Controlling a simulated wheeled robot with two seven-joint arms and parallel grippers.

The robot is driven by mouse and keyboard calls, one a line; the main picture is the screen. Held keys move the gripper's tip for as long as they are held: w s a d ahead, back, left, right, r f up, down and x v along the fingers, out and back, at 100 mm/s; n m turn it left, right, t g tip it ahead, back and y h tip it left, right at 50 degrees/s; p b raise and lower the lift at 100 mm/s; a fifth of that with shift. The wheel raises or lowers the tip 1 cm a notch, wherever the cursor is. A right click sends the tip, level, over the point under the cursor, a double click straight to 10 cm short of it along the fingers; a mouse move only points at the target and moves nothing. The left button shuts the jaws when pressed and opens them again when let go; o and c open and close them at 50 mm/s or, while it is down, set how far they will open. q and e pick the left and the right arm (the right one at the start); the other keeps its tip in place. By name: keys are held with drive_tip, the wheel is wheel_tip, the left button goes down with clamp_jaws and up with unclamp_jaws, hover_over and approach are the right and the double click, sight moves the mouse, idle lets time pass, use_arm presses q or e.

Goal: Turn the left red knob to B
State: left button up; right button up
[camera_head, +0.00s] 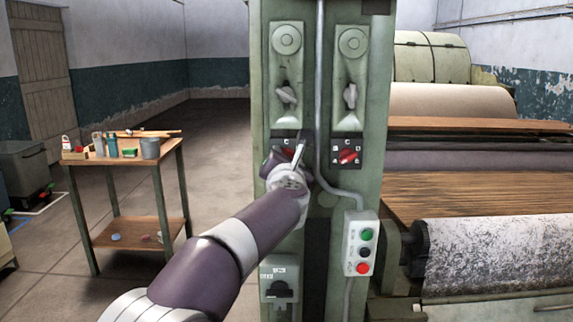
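The left red knob (288,152) sits on a dark plate on the left panel of the green machine column. Only a small bit of red shows, as my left gripper (298,155) is in front of it. The letter C shows at the top of the plate; its other letters and the knob's pointing direction are hidden. My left gripper is at the knob, but I cannot tell whether it touches it or how its fingers are set. A matching right red knob (348,156) on the right panel is in clear view. My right gripper is not in view.
Grey levers (286,95) sit above the knobs. A conduit (319,100) runs between the panels to a push-button box (361,243). A wooden table (125,158) with small items stands left; rollers fill the right.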

use_arm(q)
drive_tip(key=shift+f, duration=0.1)
idle(0.3)
drive_tip(key=o, duration=1.1)
drive_tip(key=shift+c, duration=0.2)
drive_tip(key=shift+s, duration=0.1)
drive_tip(key=s+b, duration=0.3)
drive_tip(key=s, duration=0.9)
drive_tip(key=shift+s, duration=0.3)
